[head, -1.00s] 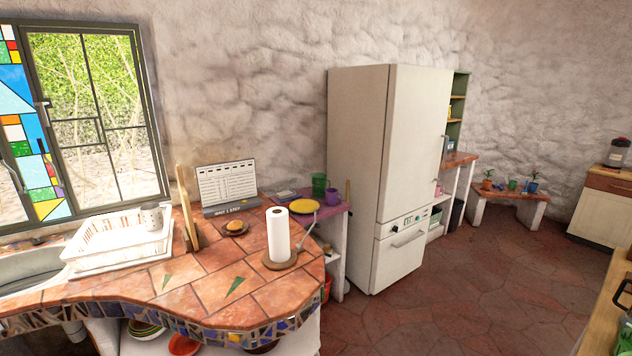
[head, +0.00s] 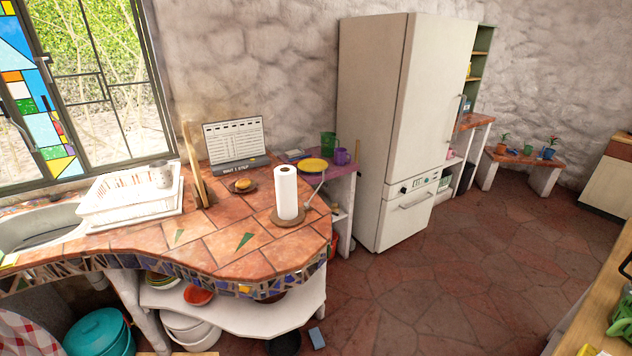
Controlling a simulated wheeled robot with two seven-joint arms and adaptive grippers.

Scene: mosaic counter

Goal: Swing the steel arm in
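A white paper towel roll (head: 286,193) stands upright on a round brown base (head: 289,219) on the tiled counter (head: 215,240). A thin steel arm (head: 316,190) rises from the right side of the base. It leans outward to the right, apart from the roll, with its tip near the yellow plate behind. Neither of my grippers is in view.
A white dish rack (head: 130,200) with a cup, wooden boards (head: 194,170), a calendar stand (head: 236,143) and a small plate of food (head: 243,186) stand on the counter. A fridge (head: 385,120) stands at right.

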